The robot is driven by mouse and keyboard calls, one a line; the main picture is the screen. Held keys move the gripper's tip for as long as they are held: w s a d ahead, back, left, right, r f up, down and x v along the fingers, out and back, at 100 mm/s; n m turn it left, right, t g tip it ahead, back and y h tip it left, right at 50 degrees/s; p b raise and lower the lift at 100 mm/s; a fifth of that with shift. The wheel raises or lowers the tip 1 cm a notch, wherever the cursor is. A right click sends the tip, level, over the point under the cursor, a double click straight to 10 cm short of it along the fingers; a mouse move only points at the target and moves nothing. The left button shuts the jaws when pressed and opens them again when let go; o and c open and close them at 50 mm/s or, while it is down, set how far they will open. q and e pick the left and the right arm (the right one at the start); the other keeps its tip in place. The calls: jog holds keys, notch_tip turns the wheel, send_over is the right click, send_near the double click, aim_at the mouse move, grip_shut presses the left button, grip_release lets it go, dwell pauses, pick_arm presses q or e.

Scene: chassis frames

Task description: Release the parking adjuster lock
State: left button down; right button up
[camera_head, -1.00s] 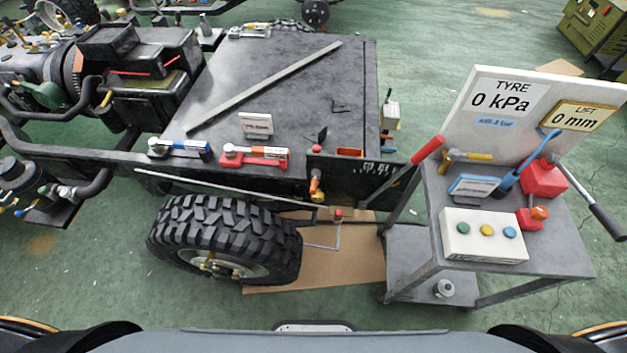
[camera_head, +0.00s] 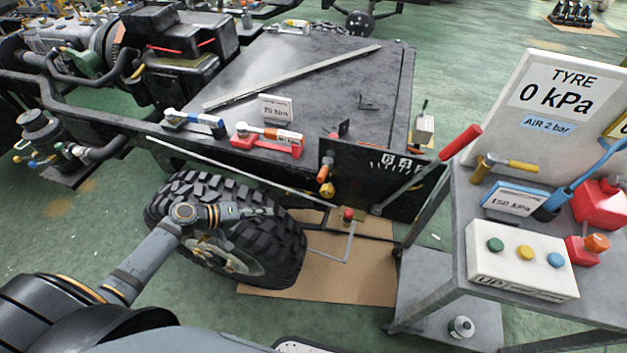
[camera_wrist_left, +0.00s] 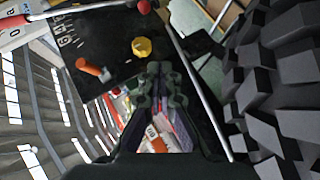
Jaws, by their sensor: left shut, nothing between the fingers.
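A black plate (camera_head: 350,165) with white marks stands at the chassis edge above the tyre. It carries an orange handle (camera_head: 323,174) and a yellow knob (camera_head: 328,190). Which part is the parking adjuster lock, I cannot tell. My left gripper (camera_head: 268,211) is shut and empty, in front of the tyre's upper part, left of the knob. In the left wrist view my fingers (camera_wrist_left: 155,72) point toward the plate; the yellow knob (camera_wrist_left: 142,46) and orange handle (camera_wrist_left: 92,68) lie ahead, apart from them. My right gripper is not in view.
The big tyre (camera_head: 190,190) is close beside my left arm. A long thin rod (camera_head: 235,168) runs above the tyre toward the plate. Cardboard (camera_head: 310,275) lies on the floor.

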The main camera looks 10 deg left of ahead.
pick_arm(q)
jog(key=w+a+r+n+t+h+b, duration=0.1)
jog(key=w+r, duration=0.4)
jog(key=r, duration=0.5)
jog(key=shift+r+n+t+h, duration=0.4)
jog(key=shift+n+t+h, duration=0.2)
jog(key=shift+t+h, duration=0.25)
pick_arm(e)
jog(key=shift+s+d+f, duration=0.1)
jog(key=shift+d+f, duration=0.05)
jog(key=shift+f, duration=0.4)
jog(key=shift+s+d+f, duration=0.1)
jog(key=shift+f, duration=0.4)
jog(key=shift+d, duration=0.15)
pick_arm(q)
jog(key=p, duration=0.2)
send_near(324, 171)
jog(key=w+d+f, duration=0.1)
jog(key=w+d, duration=0.2)
jog(key=w, duration=0.2)
jog(key=shift+s+f, duration=0.25)
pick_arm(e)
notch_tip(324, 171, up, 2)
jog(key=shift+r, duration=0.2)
